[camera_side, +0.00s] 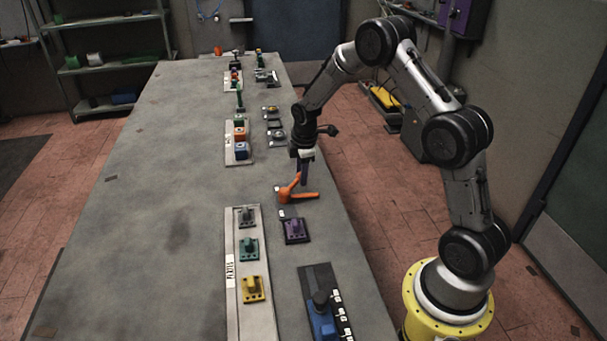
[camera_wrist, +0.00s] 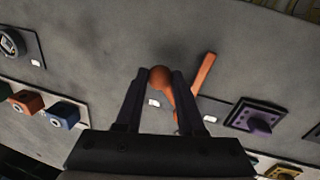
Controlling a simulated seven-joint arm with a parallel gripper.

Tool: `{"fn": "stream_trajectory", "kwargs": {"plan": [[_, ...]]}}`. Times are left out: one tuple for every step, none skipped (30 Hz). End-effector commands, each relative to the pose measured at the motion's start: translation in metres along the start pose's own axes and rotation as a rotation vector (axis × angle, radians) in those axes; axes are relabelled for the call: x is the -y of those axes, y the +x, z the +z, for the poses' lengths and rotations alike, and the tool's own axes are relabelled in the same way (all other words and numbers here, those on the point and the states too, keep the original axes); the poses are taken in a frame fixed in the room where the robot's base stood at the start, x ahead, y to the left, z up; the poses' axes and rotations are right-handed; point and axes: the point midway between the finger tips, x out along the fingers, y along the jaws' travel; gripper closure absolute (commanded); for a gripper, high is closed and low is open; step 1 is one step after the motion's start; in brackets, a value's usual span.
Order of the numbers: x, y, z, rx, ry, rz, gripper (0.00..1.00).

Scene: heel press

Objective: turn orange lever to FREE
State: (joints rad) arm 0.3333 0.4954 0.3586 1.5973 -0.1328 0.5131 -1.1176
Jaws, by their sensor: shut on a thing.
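The orange lever (camera_side: 285,194) stands on the table near its right edge. An orange bar (camera_side: 306,195) extends to the right from its foot. In the wrist view the lever's round knob (camera_wrist: 160,76) sits between my fingertips, and the orange bar (camera_wrist: 204,72) slants up to the right. My gripper (camera_side: 304,181) points down at the lever and is shut on its upper end; it also shows in the wrist view (camera_wrist: 161,73). Small white labels (camera_wrist: 154,102) lie by the lever, but no FREE marking is legible. The lever's foot is partly hidden by a finger in the wrist view.
A purple block on a dark plate (camera_side: 295,230) is close in front of the lever. A pale strip with grey, green and yellow blocks (camera_side: 234,300) and a blue device (camera_side: 322,323) are nearer the camera. Coloured buttons (camera_side: 239,150) stand farther back. The table's left side is clear.

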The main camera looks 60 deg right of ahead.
Motion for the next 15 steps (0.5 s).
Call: {"fn": "stream_trajectory", "kwargs": {"plan": [[-0.0032,-0.0022,-0.0017,-0.005,-0.004,0.008,1.00],[-0.0034,-0.0021,-0.0018,-0.006,-0.007,0.008,1.00],[-0.0036,-0.0021,-0.0020,-0.006,-0.011,0.008,1.00],[-0.0037,-0.0021,-0.0021,-0.007,-0.013,0.008,1.00],[-0.0038,-0.0021,-0.0022,-0.007,-0.015,0.008,1.00],[-0.0038,-0.0021,-0.0023,-0.007,-0.016,0.009,1.00],[-0.0039,-0.0021,-0.0024,-0.007,-0.017,0.009,1.00],[-0.0039,-0.0021,-0.0025,-0.007,-0.017,0.009,1.00],[-0.0040,-0.0021,-0.0025,-0.007,-0.017,0.009,1.00],[-0.0040,-0.0021,-0.0026,-0.008,-0.017,0.009,1.00],[-0.0040,-0.0021,-0.0026,-0.008,-0.017,0.009,1.00],[-0.0040,-0.0022,-0.0027,-0.008,-0.017,0.010,1.00],[-0.0041,-0.0022,-0.0027,-0.008,-0.017,0.010,1.00],[-0.0041,-0.0022,-0.0028,-0.008,-0.017,0.010,1.00],[-0.0041,-0.0022,-0.0029,-0.008,-0.017,0.010,0.60]]}}
